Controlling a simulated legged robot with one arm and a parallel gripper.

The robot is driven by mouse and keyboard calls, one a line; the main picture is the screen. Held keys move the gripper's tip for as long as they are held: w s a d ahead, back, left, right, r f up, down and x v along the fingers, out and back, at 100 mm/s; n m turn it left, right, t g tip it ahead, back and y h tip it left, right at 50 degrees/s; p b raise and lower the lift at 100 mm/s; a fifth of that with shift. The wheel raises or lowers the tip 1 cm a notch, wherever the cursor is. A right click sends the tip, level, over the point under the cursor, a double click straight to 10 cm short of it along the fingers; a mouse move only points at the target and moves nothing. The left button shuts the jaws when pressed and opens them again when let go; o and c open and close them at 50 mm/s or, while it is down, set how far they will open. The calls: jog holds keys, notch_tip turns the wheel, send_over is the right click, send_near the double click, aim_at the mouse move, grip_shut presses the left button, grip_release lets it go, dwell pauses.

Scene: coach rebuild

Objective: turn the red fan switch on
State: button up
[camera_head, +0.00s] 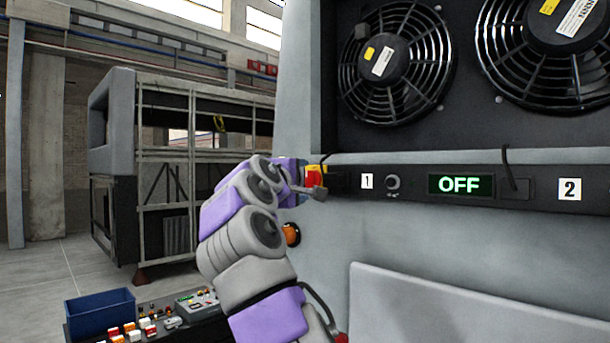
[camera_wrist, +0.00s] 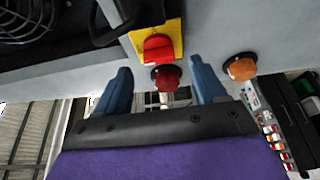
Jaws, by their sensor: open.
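The red fan switch (camera_wrist: 158,48) is a red knob on a yellow plate (camera_wrist: 174,29), on the panel ahead of my gripper. In the head view the red switch (camera_head: 314,179) shows at the left end of the black strip, partly hidden by my arm. My gripper (camera_wrist: 160,85) is open, its two blue fingers apart and pointing toward the switch, which lies beyond and between their tips. A round dark red part (camera_wrist: 166,78) shows just below the knob, between the fingertips; I cannot tell whether it touches a finger. A display (camera_head: 460,185) reads OFF.
An orange round lamp (camera_wrist: 240,67) sits on the panel beside the right finger. A black cable (camera_wrist: 112,30) hangs near the yellow plate. Two fans (camera_head: 398,62) are above the strip. A blue bin (camera_head: 100,312) and a cart with small parts stand low at left.

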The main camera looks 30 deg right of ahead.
aim_at(307, 180)
jog(key=p+x, duration=0.1)
jog(key=x, duration=0.1)
jog(key=shift+w+d+r, duration=0.1)
jog(key=shift+w+d, duration=0.1)
jog(key=shift+w, duration=0.1)
jog(key=shift+w+d, duration=0.25)
jog(key=shift+d, duration=0.25)
jog(key=shift+c, duration=0.5)
jog(key=shift+a, duration=0.1)
jog(key=c, duration=1)
jog(key=shift+o, duration=0.2)
